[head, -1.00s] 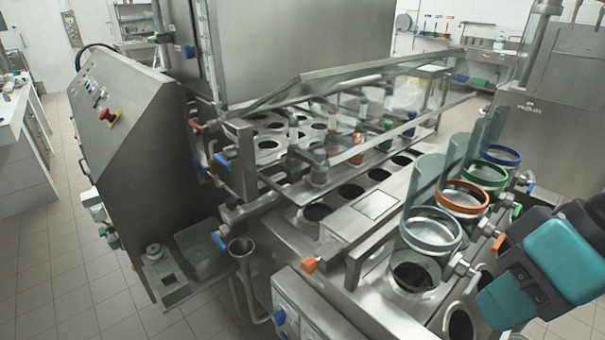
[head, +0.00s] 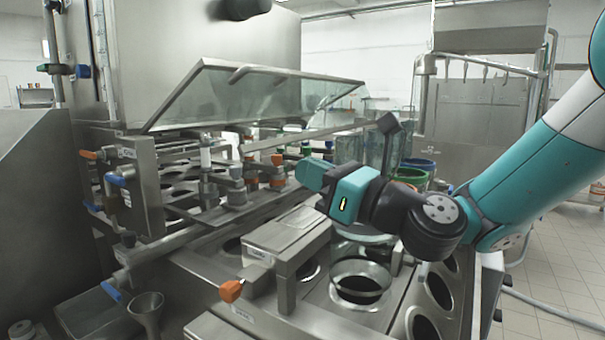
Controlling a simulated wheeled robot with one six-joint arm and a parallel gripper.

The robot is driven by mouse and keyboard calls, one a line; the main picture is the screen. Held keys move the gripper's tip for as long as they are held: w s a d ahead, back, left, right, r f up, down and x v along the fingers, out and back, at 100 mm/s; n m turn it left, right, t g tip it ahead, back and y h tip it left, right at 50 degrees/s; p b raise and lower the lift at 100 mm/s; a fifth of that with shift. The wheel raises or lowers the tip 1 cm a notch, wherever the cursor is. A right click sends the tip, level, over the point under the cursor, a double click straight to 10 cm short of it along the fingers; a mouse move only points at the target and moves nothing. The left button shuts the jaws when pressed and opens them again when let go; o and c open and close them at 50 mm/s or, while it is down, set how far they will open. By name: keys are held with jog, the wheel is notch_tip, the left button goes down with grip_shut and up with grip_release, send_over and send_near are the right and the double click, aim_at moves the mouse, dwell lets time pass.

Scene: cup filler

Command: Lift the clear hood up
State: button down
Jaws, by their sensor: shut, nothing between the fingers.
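The clear hood (head: 265,98) is a transparent pane in a metal frame, with a bar-like handle along its upper edge. In the head view it stands tilted above the filling rows at centre left. My gripper (head: 314,174) is below and to the right of the hood, above the right part of the machine. Its teal body and end show from the side, and the fingers look closed and empty. I see no contact between it and the hood.
The filling nozzles (head: 236,190) stand under the hood. Clear cup tubes with a green ring (head: 411,177) are behind my arm. An orange knob (head: 231,291) sticks out at the front. A tall steel cabinet (head: 205,65) rises behind the hood.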

aim_at(257, 142)
jog(key=p+x, duration=0.3)
jog(key=x, duration=0.5)
jog(key=shift+s, duration=0.1)
jog(key=shift+r+p, duration=0.55)
jog(key=shift+p, duration=0.4)
